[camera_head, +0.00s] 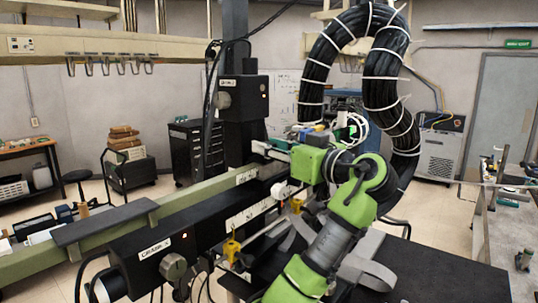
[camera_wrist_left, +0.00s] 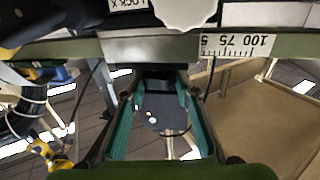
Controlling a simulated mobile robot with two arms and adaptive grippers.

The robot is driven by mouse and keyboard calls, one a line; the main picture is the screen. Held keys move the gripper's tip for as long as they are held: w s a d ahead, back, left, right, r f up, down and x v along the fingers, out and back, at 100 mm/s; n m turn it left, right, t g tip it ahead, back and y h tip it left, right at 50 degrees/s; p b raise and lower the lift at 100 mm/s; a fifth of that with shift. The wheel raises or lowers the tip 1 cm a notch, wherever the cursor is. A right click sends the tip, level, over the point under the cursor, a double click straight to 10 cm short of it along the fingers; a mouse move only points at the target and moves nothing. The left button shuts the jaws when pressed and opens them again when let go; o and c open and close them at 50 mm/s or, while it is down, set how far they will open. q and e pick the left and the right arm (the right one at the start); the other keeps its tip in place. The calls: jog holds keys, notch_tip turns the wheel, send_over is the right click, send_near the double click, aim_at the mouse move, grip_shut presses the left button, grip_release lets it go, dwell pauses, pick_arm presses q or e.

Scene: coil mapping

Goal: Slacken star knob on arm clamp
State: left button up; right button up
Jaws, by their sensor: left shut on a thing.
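My left gripper (camera_head: 264,150) reaches left over the long green-and-black beam in the head view. In the left wrist view, the teal fingers of the gripper (camera_wrist_left: 160,88) are shut on a dark part (camera_wrist_left: 158,72) below a grey rail. The dark part's outline is unclear, so I cannot tell whether it is the star knob on the arm clamp. A white scalloped knob (camera_wrist_left: 185,10) sits above the rail beside a LOCK X label, apart from the fingers. A white knob (camera_head: 279,191) also shows on the beam in the head view. My right gripper is not in view.
A ruler scale (camera_wrist_left: 238,45) runs along the rail. Yellow fittings (camera_head: 232,249) stand in front of the beam. A thick black cable bundle (camera_head: 385,75) hangs behind my arm. A dark upright column (camera_head: 244,100) rises behind the beam. A grey bench (camera_head: 500,230) stands at right.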

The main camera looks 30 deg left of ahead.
pick_arm(q)
jog(key=shift+w+d+r+n+g, duration=0.1)
jog(key=shift+w+n+g, duration=0.1)
jog(key=shift+n+g, duration=0.65)
jog(key=shift+n+g+y, duration=0.3)
jog(key=shift+n+g, duration=0.15)
jog(key=shift+g, duration=0.7)
jog(key=shift+w+r+n+g+p, duration=0.15)
jog(key=shift+n+g+p, duration=0.9)
jog(key=shift+g, duration=0.55)
jog(key=shift+n+g+p, duration=0.35)
jog(key=shift+g, duration=0.25)
jog(key=o, duration=1.1)
jog(key=shift+f, duration=0.2)
